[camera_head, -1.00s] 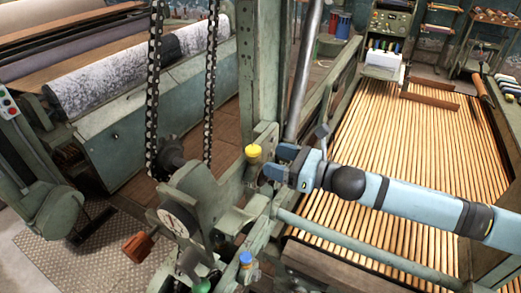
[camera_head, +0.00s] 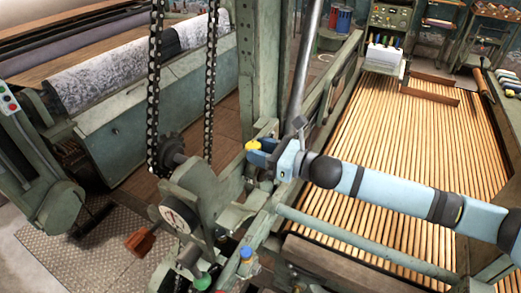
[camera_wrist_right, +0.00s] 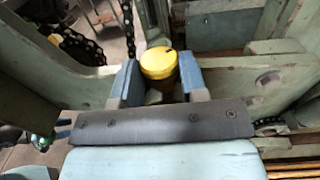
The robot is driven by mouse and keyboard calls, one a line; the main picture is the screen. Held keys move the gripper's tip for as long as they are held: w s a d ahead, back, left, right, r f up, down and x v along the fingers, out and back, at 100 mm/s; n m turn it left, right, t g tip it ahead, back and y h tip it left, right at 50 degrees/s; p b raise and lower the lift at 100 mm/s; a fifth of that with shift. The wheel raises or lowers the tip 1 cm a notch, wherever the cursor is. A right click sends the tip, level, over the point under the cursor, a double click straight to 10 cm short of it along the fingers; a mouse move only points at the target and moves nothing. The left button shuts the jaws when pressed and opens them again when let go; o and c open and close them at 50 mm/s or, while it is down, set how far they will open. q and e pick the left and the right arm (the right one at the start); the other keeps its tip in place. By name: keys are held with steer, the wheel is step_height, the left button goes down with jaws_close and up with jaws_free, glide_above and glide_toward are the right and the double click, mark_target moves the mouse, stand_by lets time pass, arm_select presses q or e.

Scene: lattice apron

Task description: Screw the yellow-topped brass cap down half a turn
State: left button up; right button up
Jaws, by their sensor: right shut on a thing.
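The yellow-topped cap (camera_head: 252,145) sits at the machine's green frame, near the middle of the head view. My right gripper (camera_head: 258,152) comes in from the right and is shut on it. In the right wrist view the yellow top (camera_wrist_right: 158,62) shows between the two blue fingers of the right gripper (camera_wrist_right: 158,80), with a dark mark near its edge. The brass part below the top is mostly hidden by the fingers and the palm.
A blue-topped cap (camera_head: 246,253) and a green knob (camera_head: 202,281) stand lower on the machine. Chains (camera_head: 154,90) hang close by on the left. Wooden slats (camera_head: 420,150) spread out at right.

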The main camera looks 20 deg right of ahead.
steer(key=shift+s+a+f+m+t+h+b, duration=0.2)
steer(key=shift+m+t+h+b, duration=0.15)
steer(key=shift+t+h, duration=0.2)
steer(key=shift+m+t+h, duration=0.45)
steer(key=shift+r+m+t+h, duration=0.15)
steer(key=shift+m+t+h, duration=0.5)
steer(key=shift+h, duration=0.25)
steer(key=o, duration=0.9)
steer(key=shift+b+v, duration=1.15)
steer(key=shift+v, duration=5.75)
